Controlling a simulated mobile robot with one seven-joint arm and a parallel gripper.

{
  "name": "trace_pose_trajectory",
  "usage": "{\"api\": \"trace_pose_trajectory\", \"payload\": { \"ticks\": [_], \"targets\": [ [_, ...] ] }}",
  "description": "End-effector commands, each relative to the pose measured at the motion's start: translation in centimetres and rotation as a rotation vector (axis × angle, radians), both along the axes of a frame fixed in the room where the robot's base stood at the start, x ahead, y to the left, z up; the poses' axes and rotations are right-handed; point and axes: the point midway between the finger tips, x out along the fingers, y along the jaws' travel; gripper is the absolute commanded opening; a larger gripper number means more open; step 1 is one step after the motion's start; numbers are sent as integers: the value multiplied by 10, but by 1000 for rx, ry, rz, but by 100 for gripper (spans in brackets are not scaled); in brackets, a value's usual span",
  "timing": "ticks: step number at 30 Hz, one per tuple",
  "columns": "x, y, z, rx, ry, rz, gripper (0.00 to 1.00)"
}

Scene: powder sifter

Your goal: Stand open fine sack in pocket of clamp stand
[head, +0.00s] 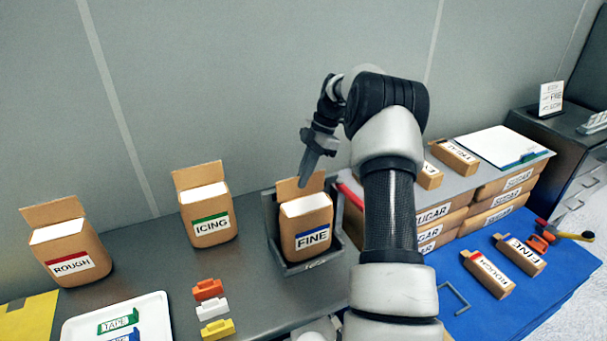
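The open fine sack (306,237) is a brown sack with a blue-striped FINE label, a white top and a raised back flap. It stands upright inside the grey pocket of the clamp stand (336,259), with low walls around its base. A red bar (350,196) shows at the stand's right side. My gripper (304,184) points down at the sack's back flap, its dark fingertips overlapping the flap in the head view. I cannot tell whether it touches the flap or whether the fingers are apart.
Open ROUGH (66,262) and ICING (208,225) sacks stand to the left. A white tray (75,326) and several coloured clips (214,308) lie in front. Stacked sugar boxes (480,215) and a blue mat (535,283) are on the right. A wall rises behind.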

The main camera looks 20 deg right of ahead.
Motion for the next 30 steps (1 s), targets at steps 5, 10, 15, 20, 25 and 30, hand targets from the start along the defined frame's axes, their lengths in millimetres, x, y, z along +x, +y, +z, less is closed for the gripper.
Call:
{"api": "trace_pose_trajectory", "payload": {
  "ticks": [5,10,15,20,25,30],
  "targets": [
    [0,0,-2,0,0,0,9],
    [0,0,-2,0,0,0,23],
    [0,0,-2,0,0,0,23],
    [1,-3,6,-1,-3,-1,23],
    [2,-15,35,-2,-5,-2,23],
    [3,-30,71,-2,-4,-1,23]
  ]
}}
